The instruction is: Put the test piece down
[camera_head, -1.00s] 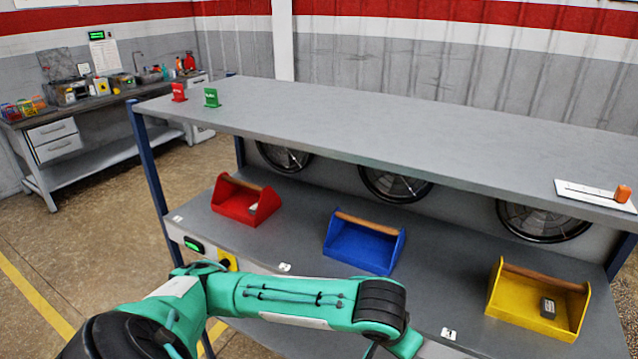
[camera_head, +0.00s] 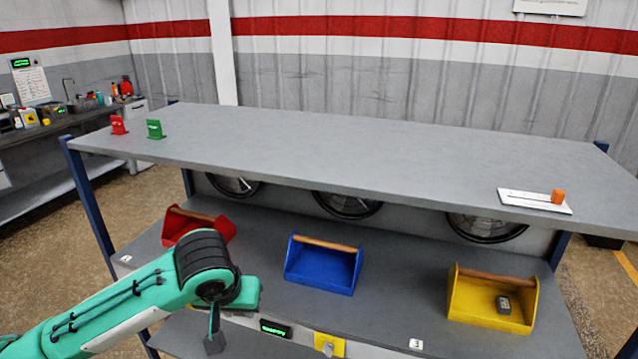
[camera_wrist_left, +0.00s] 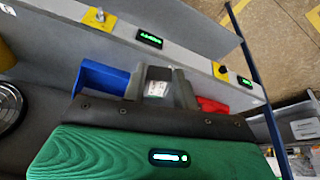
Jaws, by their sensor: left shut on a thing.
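My left gripper (camera_wrist_left: 160,90) is shut on the test piece (camera_wrist_left: 157,89), a small grey block with a pale label that shows between the dark fingers in the left wrist view. In the head view my left arm reaches in from the left. Its wrist covers part of the red tray, and a dark grey end part (camera_head: 214,343) hangs below it; the test piece cannot be made out there. The held piece appears in the air in front of the lower shelf (camera_head: 385,290), between the blue tray (camera_head: 322,268) and the red tray (camera_head: 203,222). My right gripper is out of view.
A yellow tray (camera_head: 462,305) stands at the right and holds a dark grey block (camera_head: 503,305).

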